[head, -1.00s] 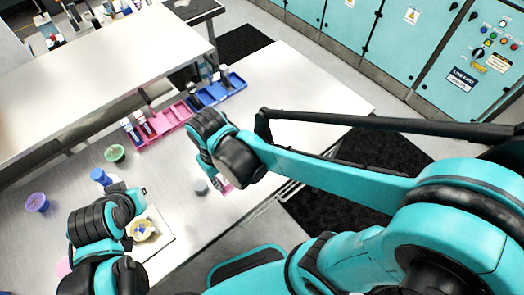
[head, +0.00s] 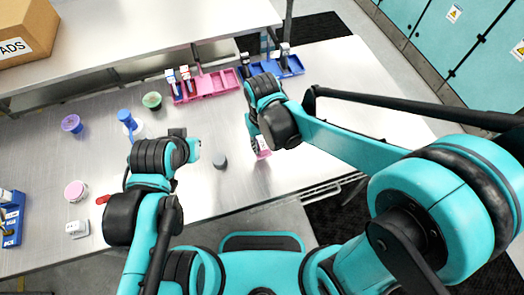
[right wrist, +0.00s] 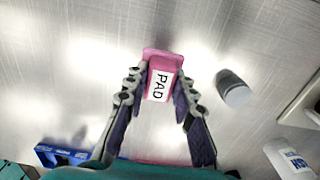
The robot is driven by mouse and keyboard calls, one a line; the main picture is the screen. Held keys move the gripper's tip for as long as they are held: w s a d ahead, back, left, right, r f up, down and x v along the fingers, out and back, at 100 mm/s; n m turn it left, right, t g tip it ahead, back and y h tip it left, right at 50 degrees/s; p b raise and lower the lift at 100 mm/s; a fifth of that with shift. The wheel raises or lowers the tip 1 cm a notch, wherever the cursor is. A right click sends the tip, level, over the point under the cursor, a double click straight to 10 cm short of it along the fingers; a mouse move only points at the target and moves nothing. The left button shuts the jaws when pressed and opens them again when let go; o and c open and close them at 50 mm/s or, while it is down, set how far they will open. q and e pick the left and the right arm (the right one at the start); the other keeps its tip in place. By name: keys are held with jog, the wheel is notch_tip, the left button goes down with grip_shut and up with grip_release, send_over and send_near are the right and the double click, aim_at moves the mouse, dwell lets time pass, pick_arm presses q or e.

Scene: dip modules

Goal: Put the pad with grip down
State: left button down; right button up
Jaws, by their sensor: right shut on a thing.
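The pink pad (head: 263,154) with its white PAD label shows just below my right gripper (head: 257,143) in the head view. In the right wrist view the pink pad (right wrist: 158,84) sits between the two fingers of my right gripper (right wrist: 160,80), which is shut on it. The pad is over the bare metal table (head: 310,110); I cannot tell whether it touches the surface. My left gripper (head: 194,151) is over the table to the left; its fingers are too hidden to tell open from shut.
A grey cylinder (head: 220,161) stands left of the pad; it also shows in the right wrist view (right wrist: 234,88). Pink (head: 218,83) and blue (head: 291,66) trays lie behind. A green pot (head: 152,100) and purple pot (head: 72,123) stand at left. The table right of the pad is clear.

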aim_at(261, 150)
jog(key=shift+w+a+f, duration=0.25)
jog(key=shift+w+f, duration=0.1)
jog(key=shift+f, duration=0.05)
notch_tip(261, 150, down, 4)
jog(key=shift+r+b, duration=0.25)
jog(key=shift+b, duration=0.55)
jog(key=shift+f, duration=0.1)
jog(key=shift+f, duration=0.2)
jog(key=o, duration=1)
jog(key=shift+r, duration=0.15)
